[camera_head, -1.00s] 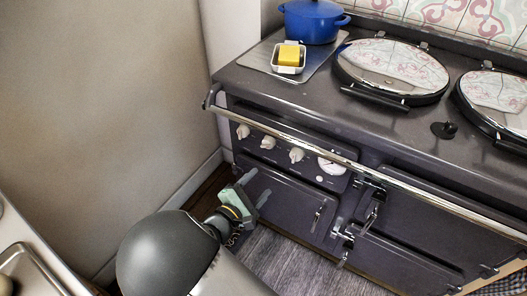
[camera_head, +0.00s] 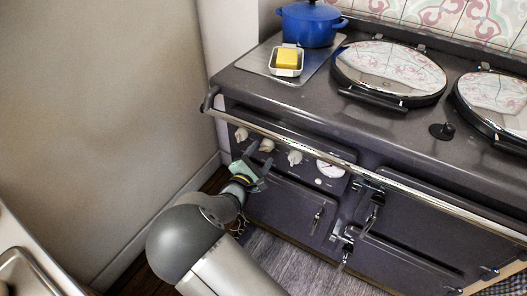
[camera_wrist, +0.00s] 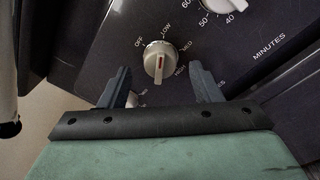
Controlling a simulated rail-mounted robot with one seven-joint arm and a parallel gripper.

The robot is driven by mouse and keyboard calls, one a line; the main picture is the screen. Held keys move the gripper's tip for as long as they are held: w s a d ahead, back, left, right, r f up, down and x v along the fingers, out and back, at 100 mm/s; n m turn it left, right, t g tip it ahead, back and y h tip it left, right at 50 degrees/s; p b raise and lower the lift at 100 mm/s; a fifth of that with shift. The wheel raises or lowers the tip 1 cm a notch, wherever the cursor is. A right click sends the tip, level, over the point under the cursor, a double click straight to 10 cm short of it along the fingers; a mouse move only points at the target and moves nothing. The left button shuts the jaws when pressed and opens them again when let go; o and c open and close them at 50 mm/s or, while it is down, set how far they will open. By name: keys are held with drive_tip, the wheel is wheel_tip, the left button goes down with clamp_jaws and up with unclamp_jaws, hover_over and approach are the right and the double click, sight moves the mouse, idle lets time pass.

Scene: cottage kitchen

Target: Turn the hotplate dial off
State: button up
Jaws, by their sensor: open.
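The range front carries a row of pale dials: a left one (camera_head: 241,134), a middle one (camera_head: 267,145) and a right one (camera_head: 295,157). In the wrist view, a pale dial (camera_wrist: 158,60) with a red mark stands ringed by OFF, LOW, MED and a further label. Its grip runs roughly up and down in the picture; I cannot tell which label it points at. My gripper (camera_head: 259,167) is open and empty, just below the dials. In the wrist view its fingers (camera_wrist: 162,72) sit either side of that dial's lower part, with no clear contact.
A minute timer dial (camera_wrist: 222,6) lies close by; in the head view it is the white dial (camera_head: 330,170). A chrome rail (camera_head: 290,140) runs above the dials. A blue pot (camera_head: 311,25) and a yellow block in a dish (camera_head: 287,62) stand on top.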

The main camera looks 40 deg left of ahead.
sight(266, 147)
drive_tip(key=shift+w+a, duration=0.25)
drive_tip(key=shift+w, duration=1)
drive_tip(key=c, duration=1)
drive_tip(key=shift+n, duration=0.3)
drive_tip(key=shift+r+n+p, duration=0.2)
drive_tip(key=shift+n+p, duration=0.55)
drive_tip(key=shift+n, duration=0.15)
drive_tip(key=n+p, duration=0.1)
drive_tip(key=n, duration=0.2)
drive_tip(key=shift+p, duration=0.35)
drive_tip(key=n+p, duration=0.2)
drive_tip(key=n, duration=0.3)
drive_tip(key=shift+a+n+g+h, duration=0.1)
drive_tip(key=shift+n+g+h, duration=0.2)
drive_tip(key=shift+g+h, duration=0.1)
drive_tip(key=shift+f, duration=0.1)
